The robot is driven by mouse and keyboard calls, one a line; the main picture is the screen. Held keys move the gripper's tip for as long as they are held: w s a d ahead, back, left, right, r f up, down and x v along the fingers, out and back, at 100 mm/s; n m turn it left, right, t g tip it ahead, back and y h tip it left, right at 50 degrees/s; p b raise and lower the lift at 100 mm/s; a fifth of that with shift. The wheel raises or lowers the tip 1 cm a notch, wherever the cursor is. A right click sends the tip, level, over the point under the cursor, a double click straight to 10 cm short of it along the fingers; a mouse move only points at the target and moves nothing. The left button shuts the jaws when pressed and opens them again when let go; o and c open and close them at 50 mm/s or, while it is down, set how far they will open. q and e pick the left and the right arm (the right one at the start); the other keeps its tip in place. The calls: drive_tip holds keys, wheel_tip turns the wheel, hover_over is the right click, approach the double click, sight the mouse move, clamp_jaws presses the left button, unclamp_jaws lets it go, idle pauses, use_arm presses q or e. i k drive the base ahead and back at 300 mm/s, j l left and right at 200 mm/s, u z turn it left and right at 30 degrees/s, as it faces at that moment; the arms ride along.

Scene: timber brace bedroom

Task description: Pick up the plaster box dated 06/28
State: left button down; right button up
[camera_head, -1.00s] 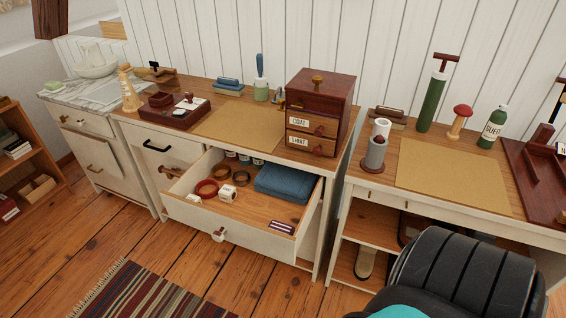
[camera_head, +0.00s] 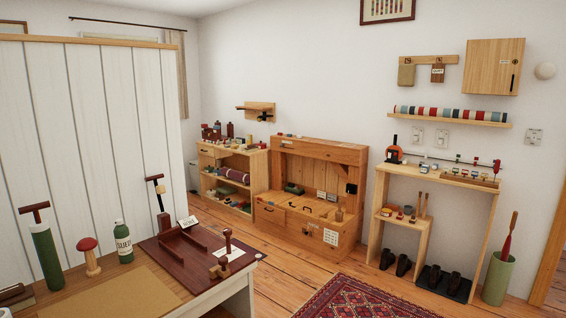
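I cannot make out a plaster box dated 06/28 in the head view; the labels on the far furniture are too small to read. Small objects that I cannot identify stand on the left shelf unit (camera_head: 222,170), on the wooden chest (camera_head: 315,187) and on the narrow wall table (camera_head: 433,178). Neither of my grippers is in view.
A worktop (camera_head: 110,290) at the lower left holds a green pump (camera_head: 47,258), a green bottle (camera_head: 123,243) and a dark red tray (camera_head: 185,250). A patterned rug (camera_head: 350,298) lies on the floor. A green bin (camera_head: 497,278) stands at the right.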

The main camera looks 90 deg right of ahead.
sight(424, 169)
drive_tip(key=z, duration=3.75)
